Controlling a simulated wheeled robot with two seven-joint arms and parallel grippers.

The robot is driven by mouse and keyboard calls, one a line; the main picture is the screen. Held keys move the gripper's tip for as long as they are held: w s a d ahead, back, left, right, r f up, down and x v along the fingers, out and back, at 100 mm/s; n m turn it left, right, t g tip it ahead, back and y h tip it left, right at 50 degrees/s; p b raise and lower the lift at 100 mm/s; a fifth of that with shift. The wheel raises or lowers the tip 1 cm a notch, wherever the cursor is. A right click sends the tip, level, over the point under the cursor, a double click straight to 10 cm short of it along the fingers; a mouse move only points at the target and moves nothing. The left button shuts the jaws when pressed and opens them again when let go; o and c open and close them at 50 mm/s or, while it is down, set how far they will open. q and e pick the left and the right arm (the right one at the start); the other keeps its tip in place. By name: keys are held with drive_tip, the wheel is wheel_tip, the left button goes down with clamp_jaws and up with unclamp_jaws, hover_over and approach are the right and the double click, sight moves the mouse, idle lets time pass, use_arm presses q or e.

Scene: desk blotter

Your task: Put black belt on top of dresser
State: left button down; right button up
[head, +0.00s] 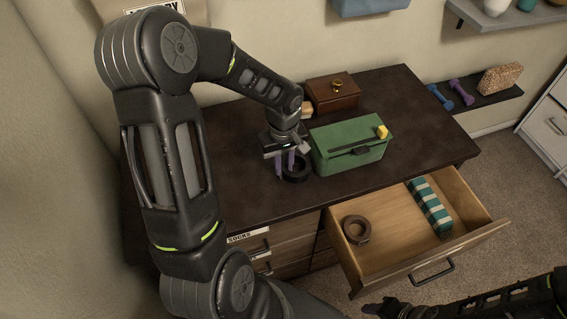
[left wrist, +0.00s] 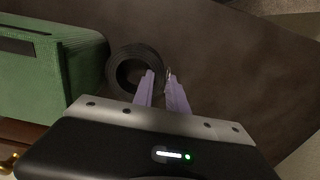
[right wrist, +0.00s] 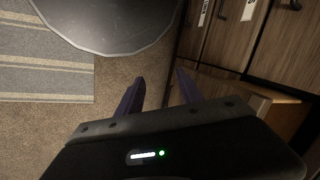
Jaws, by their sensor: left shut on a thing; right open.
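The black belt (head: 297,170) is a rolled coil on the dark top of the dresser (head: 230,190), left of the green box. My left gripper (head: 285,163) is lowered onto it from above, its purple fingers shut on the coil's wall. In the left wrist view the coil of the belt (left wrist: 122,72) lies flat at the fingertips, beside the green box. I cannot tell whether its full weight rests on the dresser. My right gripper (right wrist: 158,88) is open and empty, low in front of the dresser's drawer fronts, above the carpet.
The green box (head: 348,144) with a yellow knob stands right beside the belt. A brown wooden box (head: 333,92) is behind it. An open drawer (head: 405,232) juts forward, holding a brown rolled belt (head: 357,229) and a teal striped item (head: 429,206). The dresser's right end is clear.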

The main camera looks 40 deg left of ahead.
use_arm(q)
drive_tip(key=shift+f, duration=0.15)
drive_tip(key=c, duration=1.3)
unclamp_jaws()
drive_tip(key=shift+c, duration=0.2)
wheel_tip(320, 180, up, 12)
drive_tip(key=shift+b, duration=0.45)
